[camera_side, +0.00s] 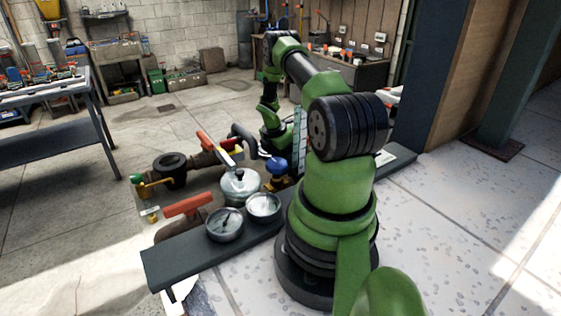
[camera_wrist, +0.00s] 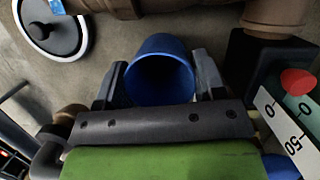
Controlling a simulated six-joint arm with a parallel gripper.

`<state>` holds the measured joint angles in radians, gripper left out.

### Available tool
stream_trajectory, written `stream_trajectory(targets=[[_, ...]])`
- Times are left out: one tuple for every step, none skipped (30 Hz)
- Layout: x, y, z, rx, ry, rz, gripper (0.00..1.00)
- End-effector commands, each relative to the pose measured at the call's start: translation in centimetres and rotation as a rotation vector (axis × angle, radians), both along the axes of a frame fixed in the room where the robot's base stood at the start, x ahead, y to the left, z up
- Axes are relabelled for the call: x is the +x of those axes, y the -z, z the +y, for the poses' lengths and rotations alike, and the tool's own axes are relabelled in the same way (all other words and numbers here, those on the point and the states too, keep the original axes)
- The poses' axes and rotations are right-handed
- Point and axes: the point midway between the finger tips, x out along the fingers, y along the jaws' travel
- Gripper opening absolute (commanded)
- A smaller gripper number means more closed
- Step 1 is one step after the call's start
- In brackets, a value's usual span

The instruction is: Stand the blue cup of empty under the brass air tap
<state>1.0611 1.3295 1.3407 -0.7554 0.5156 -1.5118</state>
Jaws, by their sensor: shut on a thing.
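The blue cup (camera_wrist: 160,47) shows in the wrist view with its round open mouth toward the camera. My gripper (camera_wrist: 160,70) has one dark finger on each side of the cup and is shut on it. In the side view my gripper (camera_side: 272,138) is at the far side of the pipework, and the cup cannot be made out there. A small brass fitting (camera_side: 150,213) hangs at the left end of the pipework, below a yellow-green handle (camera_side: 140,185). I cannot tell for certain that it is the air tap.
A scale strip (camera_wrist: 285,130) stands right of my gripper. Brown pipe (camera_wrist: 175,8) crosses above the cup.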

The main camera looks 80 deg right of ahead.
Motion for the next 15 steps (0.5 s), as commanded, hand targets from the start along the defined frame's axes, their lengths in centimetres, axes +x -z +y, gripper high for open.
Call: stream_trajectory(targets=[[0.0, 0.9, 0.0, 0.002, 0.001, 0.001, 0.41], [0.0, 1.3, 0.0, 0.002, 0.001, 0.001, 0.41], [0.0, 1.8, 0.0, 0.002, 0.001, 0.001, 0.41], [0.0, 2.0, 0.0, 0.001, 0.000, 0.000, 0.41], [0.0, 2.2, 0.0, 0.001, 0.000, -0.001, 0.41], [0.0, 2.3, 0.0, 0.000, 0.000, 0.000, 0.41], [0.0, 2.3, 0.0, 0.000, 0.000, 0.000, 0.41], [0.0, 2.3, 0.0, -0.001, 0.000, -0.001, 0.41], [0.0, 2.3, 0.0, -0.001, 0.000, -0.001, 0.41], [0.0, 2.3, 0.0, -0.001, 0.000, -0.001, 0.41], [0.0, 2.3, 0.0, -0.001, 0.000, -0.001, 0.41], [0.0, 2.3, 0.0, -0.001, 0.000, -0.001, 0.41], [0.0, 2.3, 0.0, 0.000, 0.001, 0.000, 0.41], [0.0, 2.3, 0.0, 0.000, 0.000, 0.000, 0.41], [0.0, 2.4, 0.0, 0.000, 0.000, 0.000, 0.41]])
